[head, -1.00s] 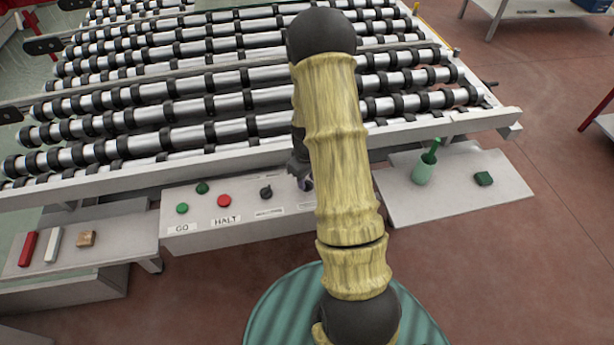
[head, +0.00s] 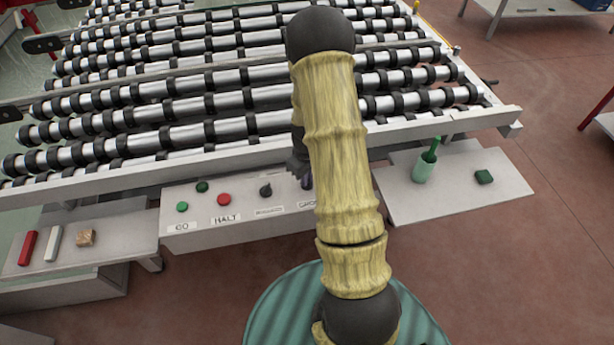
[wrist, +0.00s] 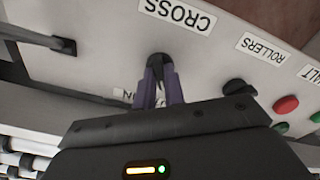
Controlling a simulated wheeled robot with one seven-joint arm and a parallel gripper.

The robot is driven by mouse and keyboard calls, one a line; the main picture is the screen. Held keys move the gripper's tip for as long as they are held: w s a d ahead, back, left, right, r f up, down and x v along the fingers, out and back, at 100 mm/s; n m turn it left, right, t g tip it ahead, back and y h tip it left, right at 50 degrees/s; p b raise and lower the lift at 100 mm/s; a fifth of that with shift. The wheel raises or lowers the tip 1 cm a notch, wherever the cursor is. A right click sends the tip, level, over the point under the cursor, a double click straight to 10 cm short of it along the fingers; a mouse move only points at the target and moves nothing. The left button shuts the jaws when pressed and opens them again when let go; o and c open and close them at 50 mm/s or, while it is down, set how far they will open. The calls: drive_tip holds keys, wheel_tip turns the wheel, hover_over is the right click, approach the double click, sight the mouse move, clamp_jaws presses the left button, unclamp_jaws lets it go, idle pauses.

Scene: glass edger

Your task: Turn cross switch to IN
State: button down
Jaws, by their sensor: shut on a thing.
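The cross switch (wrist: 157,60) is a small black knob on the pale control panel, below the CROSS label (wrist: 177,14) in the wrist view, which shows the panel upside down. My gripper (wrist: 160,77) is shut on this knob, with a purple finger on either side. Small position labels behind the fingers are mostly hidden; part of one (wrist: 122,95) shows to the left, so I cannot read the setting surely. In the head view my gripper (head: 306,181) is at the panel's right part, and my arm hides the switch.
Beside it are the black rollers knob (wrist: 236,88), the red HALT button (head: 224,199) and the green GO button (head: 182,207). The roller conveyor (head: 190,105) rises behind the panel.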

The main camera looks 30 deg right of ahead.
drive_tip(key=m, duration=0.3)
drive_tip(key=shift+b, duration=0.35)
drive_tip(key=m, duration=0.4)
drive_tip(key=shift+w, duration=0.1)
drive_tip(key=m, duration=0.6)
drive_tip(key=shift+r, duration=0.1)
drive_tip(key=c, duration=1.5)
unclamp_jaws()
wheel_tip(320, 180, up, 17)
drive_tip(key=shift+r+b, duration=0.15)
drive_tip(key=shift+b, duration=0.85)
